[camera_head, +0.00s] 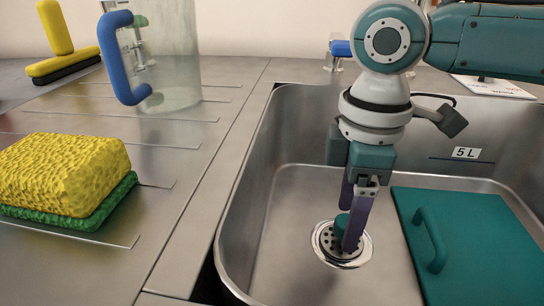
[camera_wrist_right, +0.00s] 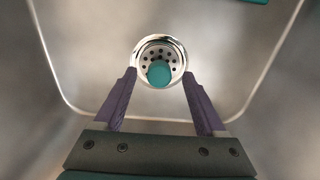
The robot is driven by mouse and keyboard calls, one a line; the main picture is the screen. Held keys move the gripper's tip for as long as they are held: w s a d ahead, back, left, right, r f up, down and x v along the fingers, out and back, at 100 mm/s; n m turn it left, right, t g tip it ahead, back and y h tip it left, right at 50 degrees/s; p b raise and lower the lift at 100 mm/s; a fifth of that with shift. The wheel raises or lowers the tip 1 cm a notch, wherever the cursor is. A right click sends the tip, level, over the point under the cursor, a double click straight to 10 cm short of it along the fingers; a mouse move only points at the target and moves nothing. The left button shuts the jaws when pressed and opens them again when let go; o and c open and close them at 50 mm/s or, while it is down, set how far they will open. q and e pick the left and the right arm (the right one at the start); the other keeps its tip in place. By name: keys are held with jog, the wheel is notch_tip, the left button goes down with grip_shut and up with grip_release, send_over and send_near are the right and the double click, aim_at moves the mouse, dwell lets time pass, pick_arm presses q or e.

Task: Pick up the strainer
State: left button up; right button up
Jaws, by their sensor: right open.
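The strainer (camera_head: 325,240) is a round metal piece with holes, a shiny rim and a teal knob. It sits in the floor of the sink, left of the teal board in the head view. In the right wrist view the strainer (camera_wrist_right: 143,52) lies just beyond the fingertips. My right gripper (camera_head: 350,240) points down over the strainer, and its purple fingers cover part of it. In the wrist view the right gripper (camera_wrist_right: 159,76) is open, with the teal knob between the lines of its fingers and nothing held. My left gripper is not in view.
The steel sink (camera_head: 290,190) has raised walls around the strainer. A teal board (camera_head: 485,245) with a handle lies on the right.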

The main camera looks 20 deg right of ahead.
jog(key=shift+f, duration=0.8)
grip_shut()
jog(key=shift+r, duration=0.1)
